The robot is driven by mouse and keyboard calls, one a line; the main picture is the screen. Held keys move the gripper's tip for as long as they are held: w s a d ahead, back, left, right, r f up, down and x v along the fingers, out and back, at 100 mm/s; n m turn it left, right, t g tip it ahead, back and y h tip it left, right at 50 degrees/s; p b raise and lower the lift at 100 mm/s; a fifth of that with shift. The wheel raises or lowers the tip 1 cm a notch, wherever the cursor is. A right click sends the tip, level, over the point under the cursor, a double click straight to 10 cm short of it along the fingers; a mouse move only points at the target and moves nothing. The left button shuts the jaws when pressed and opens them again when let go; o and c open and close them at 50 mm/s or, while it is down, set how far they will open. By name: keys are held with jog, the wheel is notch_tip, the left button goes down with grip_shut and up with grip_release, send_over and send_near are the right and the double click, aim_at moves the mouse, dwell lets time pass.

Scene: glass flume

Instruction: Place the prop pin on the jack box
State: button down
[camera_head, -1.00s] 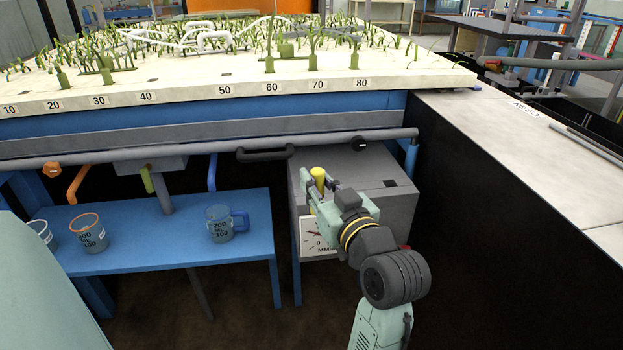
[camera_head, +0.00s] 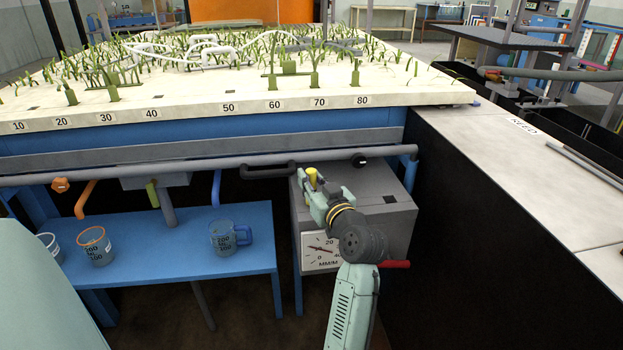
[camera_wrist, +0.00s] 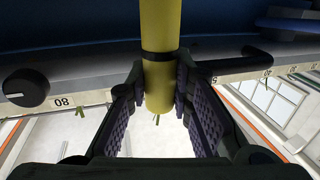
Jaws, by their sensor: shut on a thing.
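The prop pin is a yellow cylinder with a dark band; in the head view its top (camera_head: 312,174) stands up out of my gripper. My gripper (camera_head: 311,187) is shut on the pin, in front of and partly over the grey jack box (camera_head: 386,205). In the wrist view the yellow pin (camera_wrist: 160,75) is between the two dark padded fingers (camera_wrist: 160,92). The jack box has a white dial on its front and a small dark patch on top. My arm hides part of the box, and I cannot tell whether the pin touches it.
A grey rail (camera_head: 120,170) with a black handle (camera_head: 267,171) and knobs runs just above and behind the box. A blue bench (camera_head: 170,260) with measuring cups stands at left. A red handle (camera_head: 395,264) is at the box's lower right. A dark wall (camera_head: 480,260) closes the right.

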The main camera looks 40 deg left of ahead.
jog(key=shift+f, duration=0.3)
jog(key=c, duration=1.4)
grip_release()
jog(key=shift+c, duration=0.2)
